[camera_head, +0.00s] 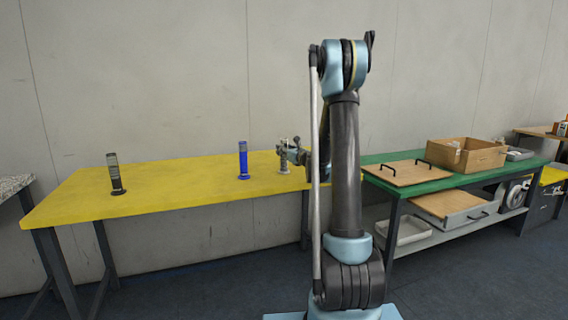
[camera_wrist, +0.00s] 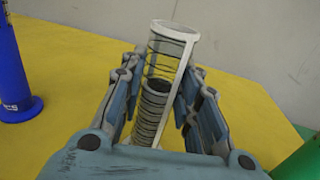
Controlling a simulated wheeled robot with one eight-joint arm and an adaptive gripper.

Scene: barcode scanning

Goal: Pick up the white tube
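The white tube (camera_wrist: 178,34), a clear-sided cylinder with a pale rim, a white stripe and dark rings inside, stands on the yellow table. In the wrist view it rises between the two fingers of my gripper (camera_wrist: 164,88), close to both. I cannot tell whether the fingers press on it. In the head view the white tube (camera_head: 284,160) stands near the table's right end, with my gripper (camera_head: 293,152) at its upper part. The tube's lower part is hidden by my gripper in the wrist view.
A blue tube (camera_head: 243,160) stands left of the white one, and a black-grey tube (camera_head: 115,175) farther left on the yellow table (camera_head: 180,182). A wall is behind.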

